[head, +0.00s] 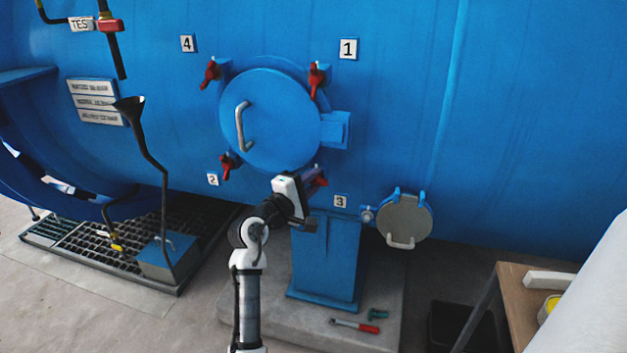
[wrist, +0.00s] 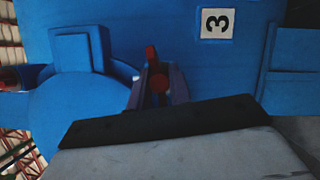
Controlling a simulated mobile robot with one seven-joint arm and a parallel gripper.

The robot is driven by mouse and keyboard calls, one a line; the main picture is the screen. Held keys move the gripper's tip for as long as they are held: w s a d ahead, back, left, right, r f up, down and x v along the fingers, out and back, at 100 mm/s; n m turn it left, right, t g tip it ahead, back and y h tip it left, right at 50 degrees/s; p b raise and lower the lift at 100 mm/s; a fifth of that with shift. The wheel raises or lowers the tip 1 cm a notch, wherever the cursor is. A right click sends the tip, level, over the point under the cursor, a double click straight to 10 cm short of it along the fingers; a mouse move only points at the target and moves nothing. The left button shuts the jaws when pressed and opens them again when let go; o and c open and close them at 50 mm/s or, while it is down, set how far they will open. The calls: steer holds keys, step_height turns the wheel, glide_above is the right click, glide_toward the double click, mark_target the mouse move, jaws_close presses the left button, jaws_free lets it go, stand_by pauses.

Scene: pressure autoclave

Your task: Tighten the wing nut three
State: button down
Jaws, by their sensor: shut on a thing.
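Wing nut three (head: 321,182) is red and sits at the lower right of the round blue door (head: 270,120), left of the label 3 (head: 340,201). My gripper (head: 312,184) reaches it from below left and is shut on it. In the wrist view the red nut (wrist: 158,82) shows between the dark fingers, with one red wing sticking up. The grip's lower part is hidden behind my gripper's body. The door looks closed against the blue vessel wall.
Other red wing nuts stand by labels 1 (head: 317,80), 2 (head: 228,165) and 4 (head: 210,73). A blue pedestal (head: 326,260) is below. A round grey hatch (head: 404,220) is at right. A red-handled tool (head: 355,326) lies on the floor, near a wooden table (head: 510,300).

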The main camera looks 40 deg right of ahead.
steer(key=m+y+p, duration=0.1)
steer(key=m, duration=0.4)
steer(key=shift+r+g+y+p, duration=0.15)
steer(key=shift+g+y+p, duration=0.15)
steer(key=shift+y+p, duration=0.1)
steer(key=m+y+p, duration=0.1)
steer(key=m+y, duration=0.1)
steer(key=m, duration=0.1)
steer(key=shift+m, duration=0.4)
steer(key=m+t+y, duration=0.1)
steer(key=m, duration=0.1)
steer(key=m+y+p, duration=0.1)
steer(key=shift+s+m+t, duration=0.1)
steer(key=shift+m+t, duration=0.3)
steer(key=m+t+y, duration=0.1)
steer(key=m, duration=0.2)
steer(key=shift+d+t+y, duration=0.1)
steer(key=shift+t+y, duration=0.2)
steer(key=shift+t, duration=0.1)
steer(key=c, duration=1.3)
jaws_free()
